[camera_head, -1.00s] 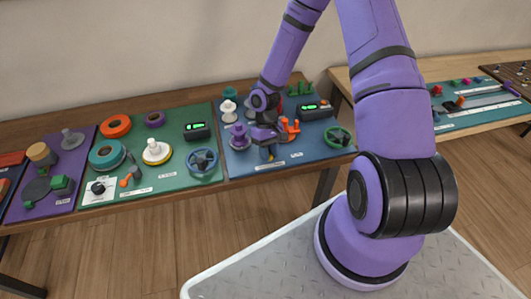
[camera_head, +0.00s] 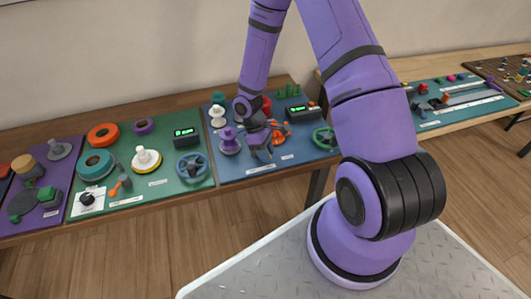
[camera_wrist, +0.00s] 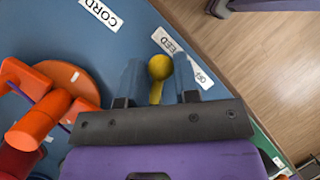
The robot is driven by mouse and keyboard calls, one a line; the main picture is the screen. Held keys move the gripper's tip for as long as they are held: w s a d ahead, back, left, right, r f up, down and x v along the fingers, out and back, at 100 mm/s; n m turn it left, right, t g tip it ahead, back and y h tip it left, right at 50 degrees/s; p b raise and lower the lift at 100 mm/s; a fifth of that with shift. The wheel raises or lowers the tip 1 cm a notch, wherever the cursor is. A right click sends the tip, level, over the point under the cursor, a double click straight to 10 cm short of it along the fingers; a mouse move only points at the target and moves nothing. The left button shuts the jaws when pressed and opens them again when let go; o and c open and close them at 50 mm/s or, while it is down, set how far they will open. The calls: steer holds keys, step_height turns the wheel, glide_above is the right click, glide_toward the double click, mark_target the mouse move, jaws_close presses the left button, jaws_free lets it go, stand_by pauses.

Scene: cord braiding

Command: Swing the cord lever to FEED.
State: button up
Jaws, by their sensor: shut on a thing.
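The yellow cord lever (camera_wrist: 160,68) stands between the two blue-grey fingers of my gripper (camera_wrist: 160,82) in the wrist view, and the gripper is shut on it. The lever's knob is beside the white label strip (camera_wrist: 183,58), nearer its FEED word than its OFF word. The lever's lower end and pivot are hidden by my gripper. A CORD label (camera_wrist: 101,13) lies at the upper left. In the head view my gripper (camera_head: 263,154) is low at the front of the blue panel (camera_head: 225,178), and the lever cannot be made out there.
An orange fitting (camera_wrist: 40,110) is close to the gripper's left in the wrist view. A purple spool-like part (camera_head: 229,142) stands left of the gripper, and a green handwheel (camera_head: 325,138) is to the right. A green panel (camera_head: 150,187) adjoins on the left.

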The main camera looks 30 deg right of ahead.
steer(key=shift+w+a, duration=0.1)
steer(key=o, duration=0.9)
steer(key=d+v, duration=0.1)
steer(key=v, duration=0.9)
steer(key=shift+w+a+r, duration=0.15)
steer(key=shift+a+r, duration=0.25)
steer(key=shift+a, duration=0.15)
